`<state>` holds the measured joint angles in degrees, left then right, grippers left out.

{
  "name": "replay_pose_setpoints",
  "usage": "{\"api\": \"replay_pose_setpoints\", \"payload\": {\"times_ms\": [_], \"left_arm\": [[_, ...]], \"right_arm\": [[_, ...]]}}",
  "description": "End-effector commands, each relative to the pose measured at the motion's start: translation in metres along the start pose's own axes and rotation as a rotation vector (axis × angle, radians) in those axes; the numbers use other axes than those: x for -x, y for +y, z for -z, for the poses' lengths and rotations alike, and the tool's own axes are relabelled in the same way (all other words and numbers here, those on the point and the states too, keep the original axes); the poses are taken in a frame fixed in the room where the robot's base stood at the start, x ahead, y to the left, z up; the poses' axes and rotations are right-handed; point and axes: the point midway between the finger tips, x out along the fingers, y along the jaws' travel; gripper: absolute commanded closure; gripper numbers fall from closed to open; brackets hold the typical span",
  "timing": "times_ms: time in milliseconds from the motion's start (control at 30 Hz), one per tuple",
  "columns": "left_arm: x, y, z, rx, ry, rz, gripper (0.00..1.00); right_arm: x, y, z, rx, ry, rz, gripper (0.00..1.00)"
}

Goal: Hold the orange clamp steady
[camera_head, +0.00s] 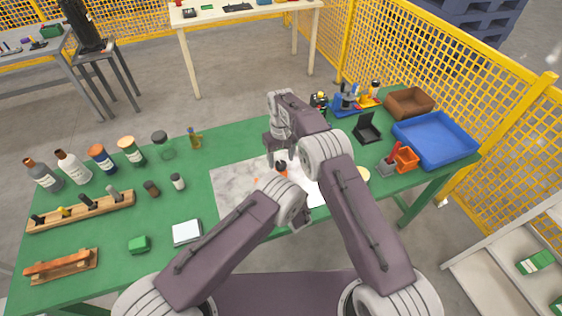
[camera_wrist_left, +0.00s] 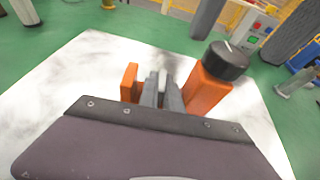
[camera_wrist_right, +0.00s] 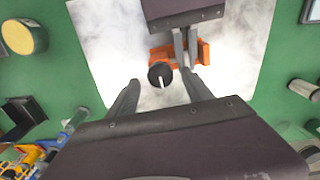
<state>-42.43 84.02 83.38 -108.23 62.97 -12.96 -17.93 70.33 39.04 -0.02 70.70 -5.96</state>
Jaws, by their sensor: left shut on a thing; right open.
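The orange clamp (camera_wrist_left: 207,92) with its black knob (camera_wrist_left: 226,60) sits on a white-grey marbled sheet. My left gripper (camera_wrist_left: 163,85) is shut on the clamp, its fingers between two orange parts. In the right wrist view the clamp (camera_wrist_right: 204,52) lies ahead, with the left gripper's fingers (camera_wrist_right: 184,46) on it. My right gripper (camera_wrist_right: 160,85) is open and empty, its fingers either side of the black knob in that picture; I cannot tell the height gap. In the head view the clamp (camera_head: 281,170) is small and partly hidden by my arms.
The marbled sheet (camera_head: 229,186) lies on the green table (camera_head: 110,205). Bottles (camera_head: 72,166) and a wooden rack (camera_head: 80,212) stand at left. A blue tray (camera_head: 435,139), brown bin (camera_head: 409,102) and orange holder (camera_head: 406,158) are at right. Yellow fencing (camera_head: 480,85) runs behind.

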Motion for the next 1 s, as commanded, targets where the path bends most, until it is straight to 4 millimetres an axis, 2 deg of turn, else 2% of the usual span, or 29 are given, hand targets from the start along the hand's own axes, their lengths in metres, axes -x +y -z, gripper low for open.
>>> {"api": "replay_pose_setpoints", "payload": {"times_ms": [167,433,467,600,667,1000], "left_arm": [[0.0,0.0,-0.001,0.001,-0.001,0.0,1.0],[0.0,0.0,-0.001,0.001,-0.001,0.0,1.0],[0.0,0.0,-0.001,0.001,-0.001,0.0,1.0],[0.0,0.0,-0.001,0.001,-0.001,0.0,1.0],[0.0,0.0,-0.001,0.001,-0.001,0.0,1.0],[0.0,0.0,-0.001,0.001,-0.001,0.0,1.0]], "right_arm": [[-0.018,0.0,0.0,0.0,0.0,0.0,0.41],[-0.02,0.0,0.0,0.0,0.002,0.0,0.41],[-0.02,0.0,0.0,0.0,0.002,0.0,0.46],[-0.02,0.0,0.0,0.0,0.002,0.0,0.85],[-0.02,0.0,0.0,0.0,0.001,0.0,1.0],[-0.02,0.0,0.0,0.053,0.001,0.0,1.0]]}}
